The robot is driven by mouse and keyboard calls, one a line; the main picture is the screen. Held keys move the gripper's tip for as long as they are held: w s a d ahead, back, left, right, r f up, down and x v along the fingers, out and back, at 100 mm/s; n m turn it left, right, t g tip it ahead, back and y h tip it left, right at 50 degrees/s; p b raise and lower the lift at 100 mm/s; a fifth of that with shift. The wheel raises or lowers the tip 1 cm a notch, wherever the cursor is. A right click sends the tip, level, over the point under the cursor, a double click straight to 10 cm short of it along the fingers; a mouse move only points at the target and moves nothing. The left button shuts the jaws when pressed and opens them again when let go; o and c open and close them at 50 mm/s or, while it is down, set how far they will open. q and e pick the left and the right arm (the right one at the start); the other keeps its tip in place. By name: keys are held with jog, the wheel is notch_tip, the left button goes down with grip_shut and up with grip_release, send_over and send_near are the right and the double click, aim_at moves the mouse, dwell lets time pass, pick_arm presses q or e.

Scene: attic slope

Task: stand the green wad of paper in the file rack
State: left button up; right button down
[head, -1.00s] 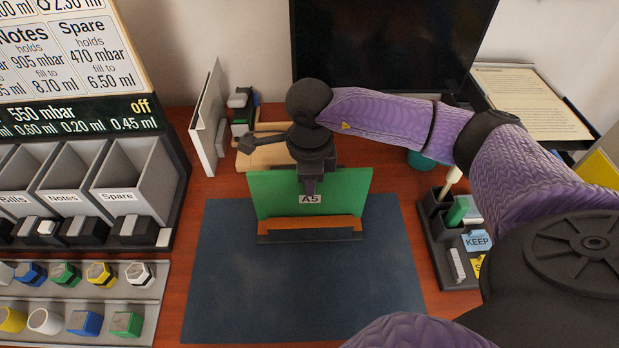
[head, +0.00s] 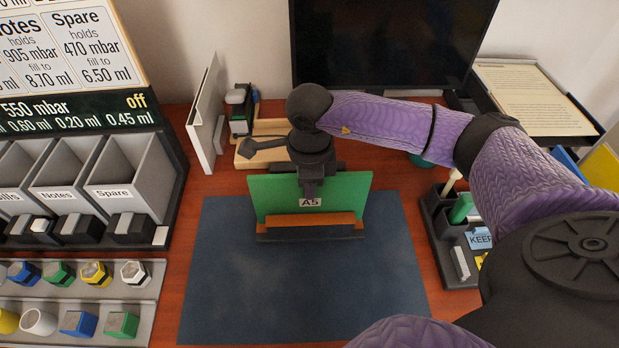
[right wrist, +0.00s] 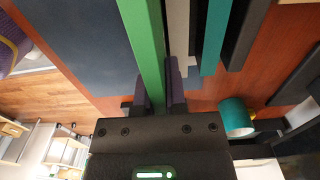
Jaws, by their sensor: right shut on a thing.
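The green wad of paper (head: 346,192), a flat upright board with an A5 label, is held over the dark blue desk mat. My right gripper (head: 311,187) is shut on its top edge from above. In the right wrist view the fingers (right wrist: 156,92) close on both sides of the green wad (right wrist: 143,35). A low orange piece with a dark base (head: 310,225) shows right in front of its lower edge; I cannot tell if it belongs to the file rack. Beside the wad in that view run dark bars and a teal strip (right wrist: 215,38), perhaps the rack. My left gripper is not seen.
A pen organiser (head: 462,240) stands to the right and labelled grey bins (head: 130,175) to the left. A white upright panel (head: 203,125), a wooden tray (head: 250,160) and a monitor (head: 390,45) are behind. The front of the mat (head: 300,300) is clear.

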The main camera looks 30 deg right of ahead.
jog(key=shift+f+b, duration=0.3)
jog(key=shift+f, duration=0.1)
jog(key=c, duration=0.6)
grip_release()
